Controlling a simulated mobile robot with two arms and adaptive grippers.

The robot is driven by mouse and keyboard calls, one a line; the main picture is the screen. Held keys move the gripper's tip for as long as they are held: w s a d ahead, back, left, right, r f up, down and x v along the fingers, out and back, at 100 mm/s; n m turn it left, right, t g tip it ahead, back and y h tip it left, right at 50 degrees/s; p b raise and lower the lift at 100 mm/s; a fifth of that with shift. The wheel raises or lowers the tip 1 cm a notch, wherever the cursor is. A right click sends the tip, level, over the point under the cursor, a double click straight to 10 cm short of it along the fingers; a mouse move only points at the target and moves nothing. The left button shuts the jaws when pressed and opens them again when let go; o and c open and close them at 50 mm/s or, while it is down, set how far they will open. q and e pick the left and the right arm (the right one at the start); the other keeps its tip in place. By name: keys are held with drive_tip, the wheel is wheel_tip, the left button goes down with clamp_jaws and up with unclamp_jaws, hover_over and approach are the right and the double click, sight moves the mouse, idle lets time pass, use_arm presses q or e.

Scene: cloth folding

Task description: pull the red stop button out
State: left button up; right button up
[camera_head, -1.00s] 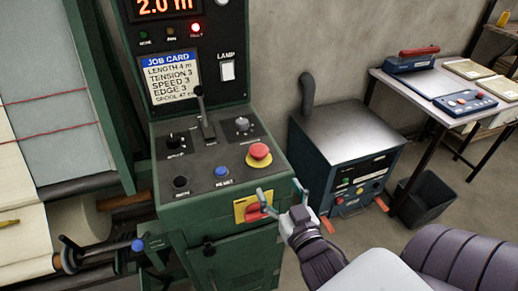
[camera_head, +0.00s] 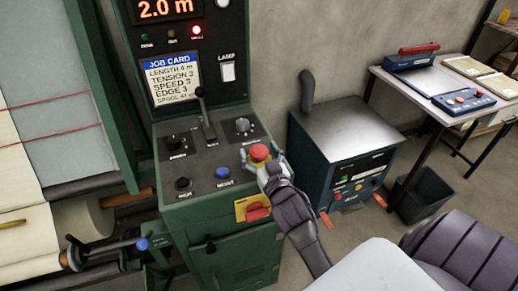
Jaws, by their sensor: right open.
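The red stop button (camera_head: 259,152) is a mushroom cap on a yellow collar at the right side of the green machine's sloping control panel (camera_head: 205,158). My right gripper (camera_head: 261,156) is open, with its fingers on either side of the button; whether they touch it I cannot tell. The hand partly hides the yellow collar and the front of the button. My left gripper is not in view.
A lever (camera_head: 203,108), black knobs and a blue button (camera_head: 223,172) share the panel. A red and yellow switch (camera_head: 253,208) is on the front below. A blue cabinet (camera_head: 343,150) stands at the right, with a table (camera_head: 416,96) beyond it.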

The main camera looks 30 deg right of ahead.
drive_tip(key=shift+w, duration=0.15)
clamp_jaws()
drive_tip(key=shift+r+p, duration=0.8)
drive_tip(key=shift+p, duration=0.15)
drive_tip(key=shift+f, duration=0.1)
unclamp_jaws()
